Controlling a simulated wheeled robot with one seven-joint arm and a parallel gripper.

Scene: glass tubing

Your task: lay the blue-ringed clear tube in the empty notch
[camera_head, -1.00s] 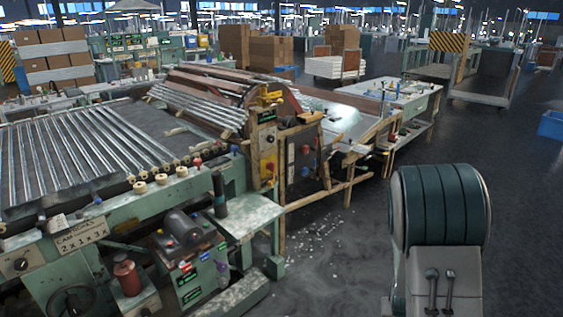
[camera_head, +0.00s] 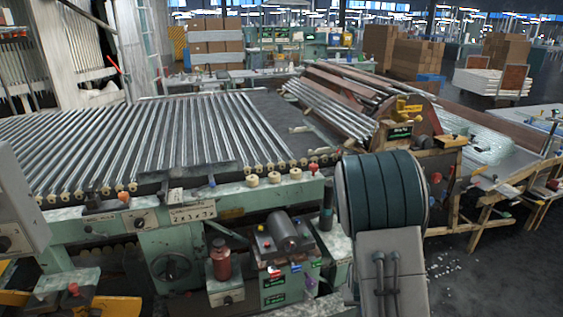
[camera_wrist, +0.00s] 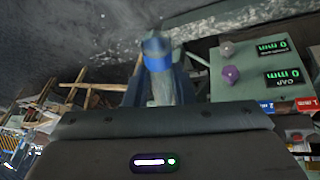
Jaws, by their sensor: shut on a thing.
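In the wrist view a tube with a blue ring (camera_wrist: 157,52) stands out from between the fingers of my gripper (camera_wrist: 158,88). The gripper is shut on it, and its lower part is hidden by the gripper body. The tube looks pale and blurred. In the head view my arm stands in front at centre right, and neither the gripper nor the held tube can be made out. A wide bed of parallel clear tubes (camera_head: 130,140) lies on the green machine (camera_head: 140,240). I cannot pick out the empty notch among the tube ends along the bed's front edge.
A slatted drum (camera_head: 410,125) with more tubes stands right of the bed. A control box (camera_head: 283,250) with knobs and a red jar (camera_head: 220,260) stand at the machine's front. Wooden frames (camera_head: 480,215) stand to the right.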

